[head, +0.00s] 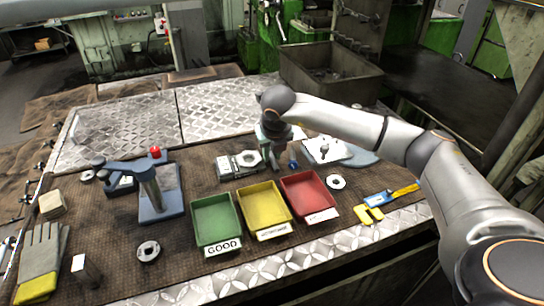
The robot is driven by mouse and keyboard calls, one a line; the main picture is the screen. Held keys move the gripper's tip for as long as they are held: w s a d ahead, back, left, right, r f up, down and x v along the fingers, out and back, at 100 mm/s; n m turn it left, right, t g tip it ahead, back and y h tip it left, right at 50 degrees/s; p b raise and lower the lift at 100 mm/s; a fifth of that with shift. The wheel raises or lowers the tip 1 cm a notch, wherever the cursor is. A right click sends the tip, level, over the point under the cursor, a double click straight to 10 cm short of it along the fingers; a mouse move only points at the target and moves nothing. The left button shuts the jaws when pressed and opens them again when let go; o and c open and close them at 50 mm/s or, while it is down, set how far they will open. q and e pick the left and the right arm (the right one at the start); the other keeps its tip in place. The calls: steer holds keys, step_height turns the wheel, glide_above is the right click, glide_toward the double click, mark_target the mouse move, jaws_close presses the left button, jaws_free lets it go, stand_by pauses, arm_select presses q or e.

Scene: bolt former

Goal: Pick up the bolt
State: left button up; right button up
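My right arm reaches in from the right, and its gripper (275,160) points down over the work table, behind the yellow and red trays. The fingers are small and dark here, so I cannot tell if they are open or shut. A small dark upright piece, perhaps the bolt (324,150), stands on a white sheet (335,156) to the right of the gripper, apart from it. Its exact shape is too small to make out. My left gripper is not in view.
Green (216,221), yellow (263,206) and red (308,195) trays stand in front of the gripper. A grey measuring device (240,165) lies to its left. A blue stand (150,190) is further left.

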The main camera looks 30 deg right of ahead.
steer(key=shift+c, duration=0.3)
jaws_close()
steer(key=shift+w+r, duration=0.1)
stand_by(0.4)
